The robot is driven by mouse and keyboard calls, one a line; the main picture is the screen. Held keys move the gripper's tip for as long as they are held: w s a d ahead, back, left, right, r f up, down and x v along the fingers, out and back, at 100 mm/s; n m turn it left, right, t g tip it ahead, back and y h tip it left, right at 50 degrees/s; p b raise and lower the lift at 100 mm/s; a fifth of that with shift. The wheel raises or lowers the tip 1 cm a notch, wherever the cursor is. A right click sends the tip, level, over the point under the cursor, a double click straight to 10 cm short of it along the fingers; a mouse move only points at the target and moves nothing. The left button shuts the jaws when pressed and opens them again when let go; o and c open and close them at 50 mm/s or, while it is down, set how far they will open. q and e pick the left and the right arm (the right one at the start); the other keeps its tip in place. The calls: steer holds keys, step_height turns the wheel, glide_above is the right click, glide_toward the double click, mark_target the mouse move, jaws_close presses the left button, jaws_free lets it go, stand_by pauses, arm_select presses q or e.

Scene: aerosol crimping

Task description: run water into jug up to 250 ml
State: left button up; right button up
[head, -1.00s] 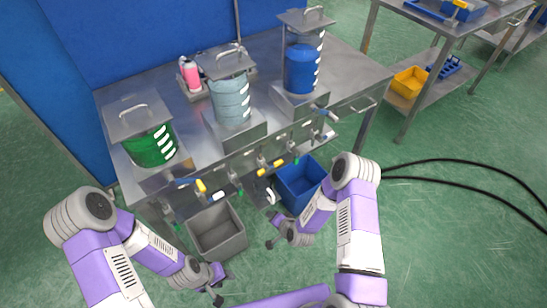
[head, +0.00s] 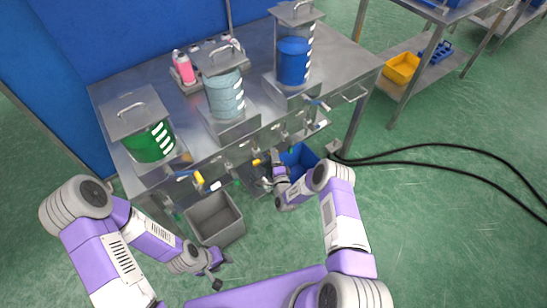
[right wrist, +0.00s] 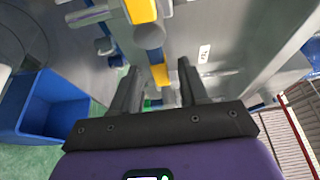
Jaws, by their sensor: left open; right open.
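The tank of pale blue liquid (head: 226,97), which looks like water, stands in the middle of the steel bench, between the green tank (head: 150,143) and the blue tank (head: 293,62). My right gripper (head: 268,165) is at the bench front among the valves below the middle tank. In the right wrist view, its fingers (right wrist: 160,88) are open around a yellow valve lever (right wrist: 160,74); I cannot tell whether they touch it. My left gripper (head: 220,270) is open and empty, low in front of the bench. I cannot make out the jug clearly; my right arm covers that area.
A grey bin (head: 214,222) and a blue bin (head: 300,160) stand below the bench front. Another yellow-handled valve (head: 198,177) sits below the green tank. Pink bottles (head: 185,70) stand at the bench back. Black cables (head: 440,148) lie on the floor at right.

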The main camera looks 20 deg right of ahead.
steer(key=shift+w, duration=0.35)
jaws_close()
